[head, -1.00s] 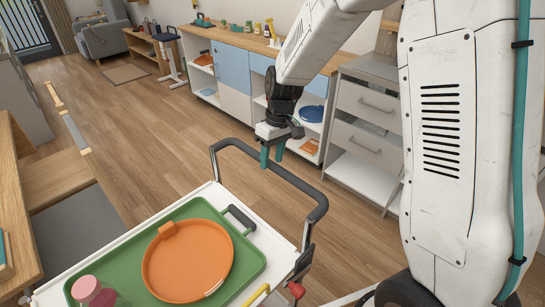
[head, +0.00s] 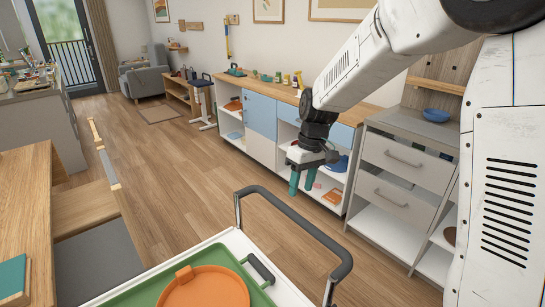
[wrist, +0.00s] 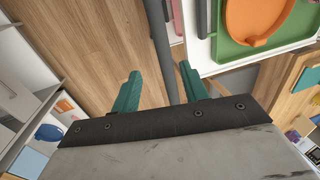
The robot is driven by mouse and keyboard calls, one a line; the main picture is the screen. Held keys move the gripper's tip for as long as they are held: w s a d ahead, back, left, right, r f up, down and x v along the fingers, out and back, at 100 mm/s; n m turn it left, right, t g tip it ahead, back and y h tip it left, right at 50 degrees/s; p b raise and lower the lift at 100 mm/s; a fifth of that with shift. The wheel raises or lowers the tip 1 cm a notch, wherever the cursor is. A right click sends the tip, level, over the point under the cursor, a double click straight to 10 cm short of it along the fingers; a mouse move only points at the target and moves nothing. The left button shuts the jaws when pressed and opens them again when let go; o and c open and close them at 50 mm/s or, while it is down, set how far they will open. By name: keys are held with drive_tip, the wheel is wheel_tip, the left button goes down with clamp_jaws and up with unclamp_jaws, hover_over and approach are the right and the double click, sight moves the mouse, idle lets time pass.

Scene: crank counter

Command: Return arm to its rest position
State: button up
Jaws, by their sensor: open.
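My gripper (head: 303,183) hangs from my white arm in the head view, over the floor behind the cart handle, its teal fingers pointing down. In the wrist view its two teal fingers (wrist: 160,88) stand apart with nothing between them. The gripper is open and empty, apart from the cart and the shelves.
The white cart (head: 222,238) bears a green tray (head: 143,296) with an orange plate (head: 205,290). Its dark handle (head: 300,226) rises near my gripper. A grey drawer unit (head: 405,185) and a low cabinet (head: 260,125) line the wall. A wooden table (head: 25,200) is left. Floor between is clear.

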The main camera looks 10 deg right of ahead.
drive_tip(key=shift+m+g, duration=0.5)
drive_tip(key=shift+m, duration=0.4)
drive_tip(key=s, duration=0.2)
drive_tip(key=s+d, duration=0.1)
drive_tip(key=s, duration=0.1)
drive_tip(key=shift+s, duration=0.4)
drive_tip(key=s+d+r+m+t+h, duration=0.1)
drive_tip(key=s+r, duration=0.4)
drive_tip(key=s, duration=0.7)
drive_tip(key=s+d+r+m+t+h, duration=0.1)
drive_tip(key=s+d+r, duration=0.3)
drive_tip(key=s, duration=0.9)
wheel_tip(320, 180, up, 2)
drive_tip(key=shift+s+r+m+t, duration=0.1)
drive_tip(key=shift+s+m+t, duration=0.05)
drive_tip(key=shift+m+t, duration=0.6)
